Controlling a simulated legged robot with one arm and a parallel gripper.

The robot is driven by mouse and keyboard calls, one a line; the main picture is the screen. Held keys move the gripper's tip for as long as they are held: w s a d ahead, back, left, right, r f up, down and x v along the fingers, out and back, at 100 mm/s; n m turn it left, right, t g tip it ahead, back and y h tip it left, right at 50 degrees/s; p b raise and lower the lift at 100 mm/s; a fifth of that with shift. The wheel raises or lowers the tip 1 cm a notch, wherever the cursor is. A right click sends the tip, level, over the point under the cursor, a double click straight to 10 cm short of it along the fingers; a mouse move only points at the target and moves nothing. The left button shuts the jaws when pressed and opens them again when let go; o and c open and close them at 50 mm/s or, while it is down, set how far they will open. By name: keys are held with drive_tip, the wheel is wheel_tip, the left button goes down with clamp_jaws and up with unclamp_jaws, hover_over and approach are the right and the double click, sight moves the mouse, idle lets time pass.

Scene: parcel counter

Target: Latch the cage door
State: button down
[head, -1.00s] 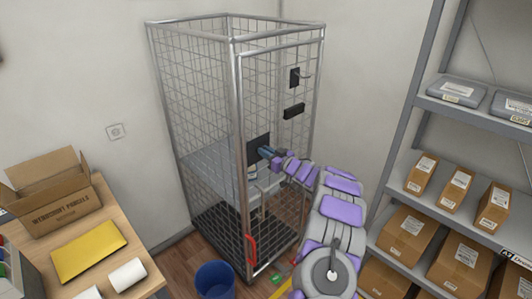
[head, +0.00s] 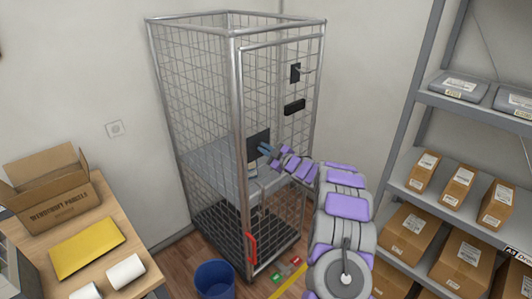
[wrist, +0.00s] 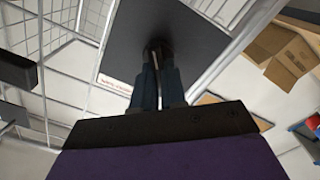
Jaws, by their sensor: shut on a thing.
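The cage (head: 236,40) is a tall metal mesh roll cage. Its door frame (head: 321,60) is on the right side and looks closed or nearly closed; I cannot tell if it sits flush. A dark square plate (head: 257,144) is at mid-height; it fills the top of the wrist view (wrist: 165,30). My gripper (head: 266,150) is at this plate. In the wrist view its fingers (wrist: 158,85) are shut on a thin dark piece at the plate, probably the latch handle, mostly hidden between them. A small black plate with a lever (head: 296,73) and a black block (head: 294,107) are higher up.
A red handle (head: 251,248) is low on the cage's front corner. A blue bin (head: 215,279) stands on the floor before it. A table (head: 150,277) with an open box is at left; a shelf rack (head: 409,120) with parcels is at right.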

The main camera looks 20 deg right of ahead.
drive_tip(key=n+b, duration=0.6)
drive_tip(key=f+n+b, duration=0.1)
drive_tip(key=n+b, duration=0.2)
drive_tip(key=n, duration=0.1)
drive_tip(key=shift+a, duration=0.25)
idle(0.4)
drive_tip(key=c, duration=1.2)
unclamp_jaws()
drive_tip(key=shift+a, duration=0.1)
drive_tip(key=shift+s, duration=0.1)
